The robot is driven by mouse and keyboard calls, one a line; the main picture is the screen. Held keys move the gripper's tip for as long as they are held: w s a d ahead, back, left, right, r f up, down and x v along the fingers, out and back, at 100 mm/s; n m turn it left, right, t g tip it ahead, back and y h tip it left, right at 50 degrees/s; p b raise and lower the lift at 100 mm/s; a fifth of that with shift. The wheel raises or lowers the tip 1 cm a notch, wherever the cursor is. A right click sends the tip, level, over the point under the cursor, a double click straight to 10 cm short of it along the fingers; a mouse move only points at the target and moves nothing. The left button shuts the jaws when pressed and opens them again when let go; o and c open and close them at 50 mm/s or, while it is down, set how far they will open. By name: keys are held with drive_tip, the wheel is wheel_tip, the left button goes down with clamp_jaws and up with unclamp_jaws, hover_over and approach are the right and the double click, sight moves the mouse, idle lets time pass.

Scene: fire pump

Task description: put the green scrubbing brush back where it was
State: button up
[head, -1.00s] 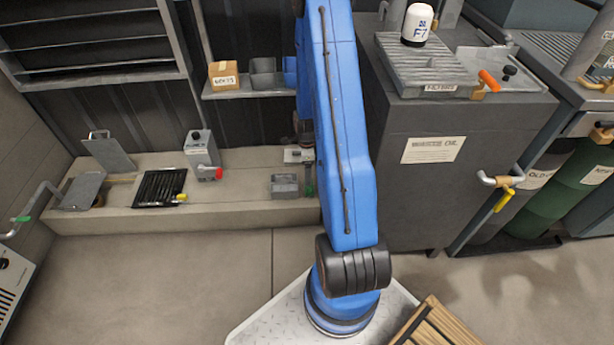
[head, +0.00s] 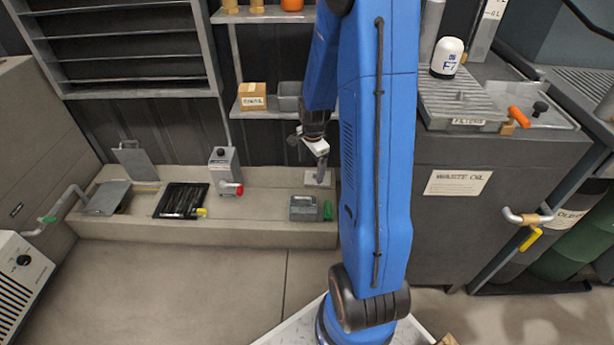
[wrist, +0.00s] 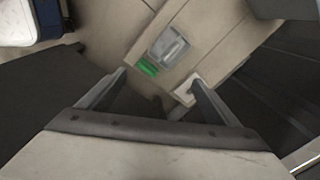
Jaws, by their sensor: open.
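A small green thing (head: 327,210), likely the green scrubbing brush, is on the concrete ledge (head: 262,205), just right of a grey box (head: 303,209). In the wrist view the green thing (wrist: 148,67) shows beside the grey box (wrist: 168,47), near the left fingertip. My gripper (head: 321,170) is above the ledge, behind the green thing and the grey box, over a pale plate (head: 317,179). In the wrist view my gripper (wrist: 157,78) is open, with nothing between its fingers. The brush's bristles and handle are too small to make out.
On the ledge stand a grey canister with a red tap (head: 223,165), a black tray (head: 181,201) and a hinged grey lid (head: 107,197). A shelf with a cardboard box (head: 252,97) is above. The waste oil cabinet (head: 455,220) stands right of my arm.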

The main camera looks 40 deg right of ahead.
drive_tip(key=s+a+r+n+t, duration=0.1)
drive_tip(key=s+a+r+n, duration=0.4)
drive_tip(key=r, duration=0.4)
drive_tip(key=s+a+r+n+t, duration=0.1)
drive_tip(key=s+a+r+n, duration=0.25)
drive_tip(key=a+r, duration=0.35)
drive_tip(key=s+a+r+n+t, duration=0.1)
drive_tip(key=s+a+r+n, duration=0.3)
drive_tip(key=s, duration=0.4)
drive_tip(key=s+a+r+n, duration=0.4)
drive_tip(key=s+r+n, duration=0.2)
drive_tip(key=s, duration=0.2)
drive_tip(key=shift+s+r+t, duration=0.15)
drive_tip(key=shift+s+t, duration=0.25)
drive_tip(key=shift+d, duration=0.1)
